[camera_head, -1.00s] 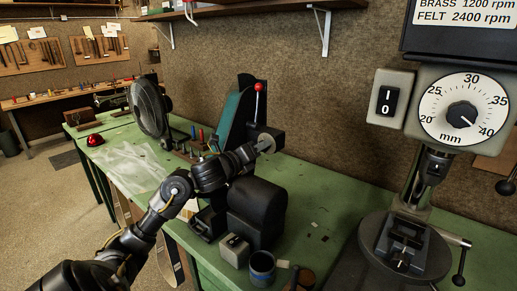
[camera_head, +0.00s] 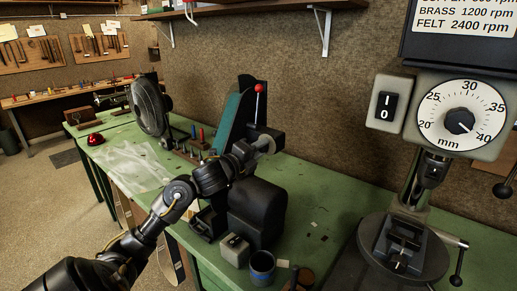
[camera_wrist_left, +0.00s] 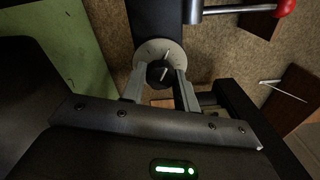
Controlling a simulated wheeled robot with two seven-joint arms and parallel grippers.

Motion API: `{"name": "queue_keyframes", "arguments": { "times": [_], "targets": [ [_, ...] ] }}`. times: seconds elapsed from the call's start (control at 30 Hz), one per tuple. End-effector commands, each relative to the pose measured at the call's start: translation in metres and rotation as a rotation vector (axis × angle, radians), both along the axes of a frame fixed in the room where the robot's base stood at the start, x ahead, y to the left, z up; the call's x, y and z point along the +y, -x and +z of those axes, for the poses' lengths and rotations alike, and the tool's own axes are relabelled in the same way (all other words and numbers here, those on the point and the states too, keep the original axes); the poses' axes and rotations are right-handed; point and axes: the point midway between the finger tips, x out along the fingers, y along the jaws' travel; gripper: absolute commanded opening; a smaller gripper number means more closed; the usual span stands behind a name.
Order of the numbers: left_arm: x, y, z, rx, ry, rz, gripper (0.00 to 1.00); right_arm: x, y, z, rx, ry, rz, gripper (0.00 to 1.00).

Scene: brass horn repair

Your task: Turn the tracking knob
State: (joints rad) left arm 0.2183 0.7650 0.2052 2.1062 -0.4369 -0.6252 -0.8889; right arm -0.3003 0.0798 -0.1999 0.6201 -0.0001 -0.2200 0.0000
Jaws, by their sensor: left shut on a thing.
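The tracking knob (camera_wrist_left: 160,73) is a dark round knob with a pale pointer line, set on a light grey dial with marks. It sits on the side of the belt grinder (camera_head: 232,120), which has a teal sloping belt and a red-tipped lever. The dial's pale edge (camera_head: 267,143) shows small in the head view. My left gripper (camera_wrist_left: 160,86) is shut on the knob, one grey finger on each side of it. In the head view, my left gripper (camera_head: 255,147) is small and dark against the dial. My right gripper is not in view.
A black rounded housing (camera_head: 258,210) stands on the green bench (camera_head: 318,185) beneath my left arm. A blue mug (camera_head: 262,268) is near the front edge. A drill press with a millimetre dial (camera_head: 460,120) fills the right. A large fan (camera_head: 148,106) stands left.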

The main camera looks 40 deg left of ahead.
Motion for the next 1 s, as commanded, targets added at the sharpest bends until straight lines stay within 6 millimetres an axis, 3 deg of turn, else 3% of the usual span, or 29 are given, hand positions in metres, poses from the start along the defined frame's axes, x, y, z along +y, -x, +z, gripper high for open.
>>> {"name": "queue_keyframes", "arguments": {
  "times": [0.47,0.5,0.63,1.0],
  "targets": [
    [-0.0004,0.0,-0.0004,0.001,0.016,-0.001,0.08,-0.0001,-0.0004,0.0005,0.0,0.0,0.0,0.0],
    [-0.0004,0.0,-0.0004,0.0,0.016,-0.002,0.34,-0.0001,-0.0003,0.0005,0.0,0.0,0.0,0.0],
    [-0.0003,0.0001,-0.0004,0.001,0.016,-0.001,0.51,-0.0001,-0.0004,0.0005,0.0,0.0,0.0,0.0],
    [0.0006,0.0061,-0.0017,0.0,0.014,0.001,0.52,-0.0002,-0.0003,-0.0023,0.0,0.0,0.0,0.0]
  ]
}}
